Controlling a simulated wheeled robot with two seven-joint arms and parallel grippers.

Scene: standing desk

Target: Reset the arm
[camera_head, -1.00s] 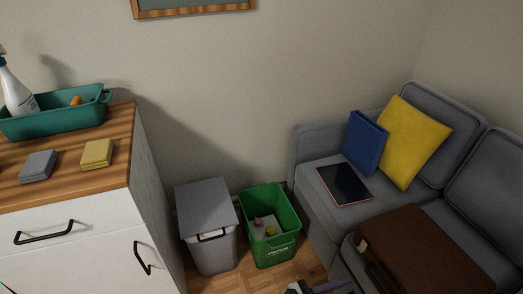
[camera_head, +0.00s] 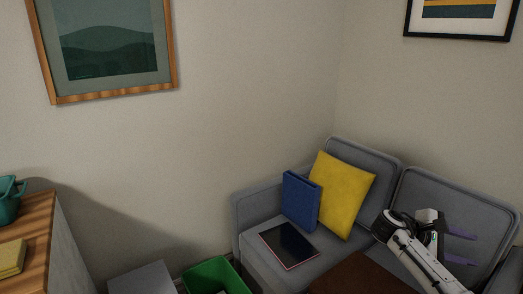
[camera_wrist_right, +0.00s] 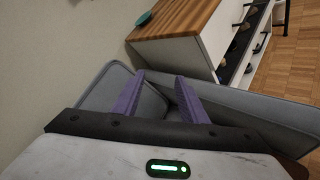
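My right arm reaches up from the bottom right in the head view. Its gripper (camera_head: 466,249) has two purple fingers spread apart with nothing between them, in front of the sofa's right part. In the right wrist view the same gripper (camera_wrist_right: 160,92) shows its two fingers apart and empty, with grey sofa fabric behind them. My left gripper is not in view.
A grey sofa (camera_head: 441,197) holds a yellow cushion (camera_head: 341,195), a blue book-like object (camera_head: 300,198), a dark tablet (camera_head: 288,245) and a brown case (camera_head: 352,277). A green bin (camera_head: 212,276) and a wooden-topped cabinet (camera_head: 39,238) stand left.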

